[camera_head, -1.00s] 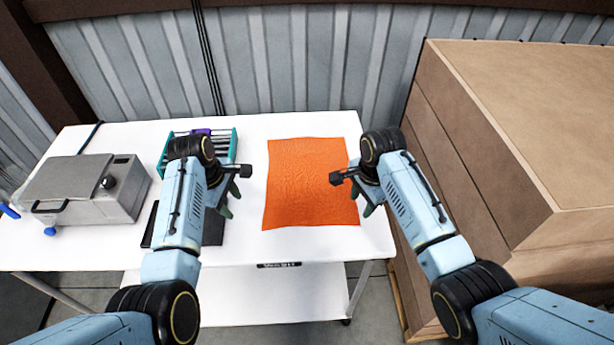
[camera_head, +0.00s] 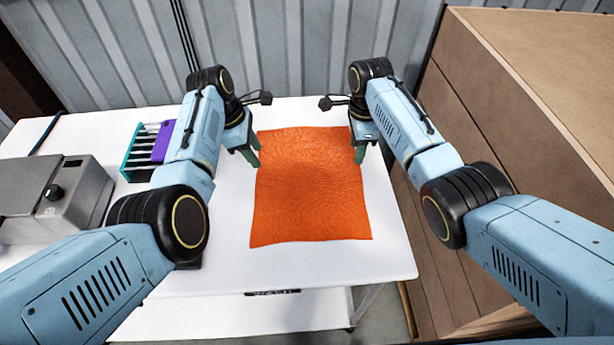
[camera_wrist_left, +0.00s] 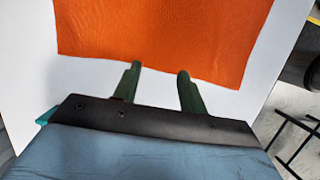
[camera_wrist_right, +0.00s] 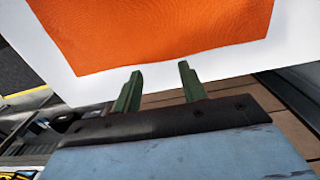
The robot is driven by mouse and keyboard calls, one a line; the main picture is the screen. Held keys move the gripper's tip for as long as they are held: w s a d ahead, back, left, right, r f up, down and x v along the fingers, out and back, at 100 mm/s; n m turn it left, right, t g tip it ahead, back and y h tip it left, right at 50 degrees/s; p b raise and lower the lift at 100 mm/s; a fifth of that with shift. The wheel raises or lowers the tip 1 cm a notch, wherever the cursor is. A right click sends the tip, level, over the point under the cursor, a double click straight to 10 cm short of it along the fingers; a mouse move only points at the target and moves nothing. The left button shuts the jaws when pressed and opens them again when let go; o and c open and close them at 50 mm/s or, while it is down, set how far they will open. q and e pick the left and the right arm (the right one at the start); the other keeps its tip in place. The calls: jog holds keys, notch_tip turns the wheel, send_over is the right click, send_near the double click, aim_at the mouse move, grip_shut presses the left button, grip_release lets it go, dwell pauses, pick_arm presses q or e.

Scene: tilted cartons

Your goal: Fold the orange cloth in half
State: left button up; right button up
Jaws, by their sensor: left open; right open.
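The orange cloth (camera_head: 310,195) lies flat and spread out on the white table (camera_head: 390,262), with slight wrinkles. It also shows in the left wrist view (camera_wrist_left: 160,28) and the right wrist view (camera_wrist_right: 160,30). My left gripper (camera_head: 249,158) is open and empty at the cloth's left edge, near the far-left corner; its fingers show apart in the left wrist view (camera_wrist_left: 156,70). My right gripper (camera_head: 360,155) is open and empty at the right edge, near the far-right corner; its fingers show apart in the right wrist view (camera_wrist_right: 160,70). I cannot tell whether the fingertips touch the cloth.
A teal rack (camera_head: 131,165) with a purple item (camera_head: 163,141) stands left of my left arm. A grey box-shaped device (camera_head: 80,205) is at the far left. Large brown cartons (camera_head: 500,140) stand right of the table. A corrugated wall (camera_head: 300,60) closes the back.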

pick_arm(q)
jog(key=shift+s+f, duration=0.1)
jog(key=shift+f, duration=0.5)
pick_arm(e)
jog(key=shift+s+f, duration=0.1)
jog(key=shift+f, duration=0.55)
pick_arm(q)
send_over(262, 180)
jog(key=f, duration=0.3)
jog(key=a+f, duration=0.1)
jog(key=f, duration=0.1)
pick_arm(e)
send_over(353, 176)
notch_tip(353, 176, down, 5)
jog(key=shift+a+r, duration=0.1)
jog(key=shift+a, duration=0.05)
pick_arm(q)
jog(key=shift+d+f, duration=0.1)
jog(key=shift+f, duration=0.65)
pick_arm(e)
jog(key=shift+f, duration=0.8)
jog(key=shift+f, duration=0.1)
pick_arm(q)
jog(key=shift+f, duration=0.2)
pick_arm(e)
jog(key=shift+f, duration=0.15)
pick_arm(q)
grip_shut()
pick_arm(e)
grip_shut()
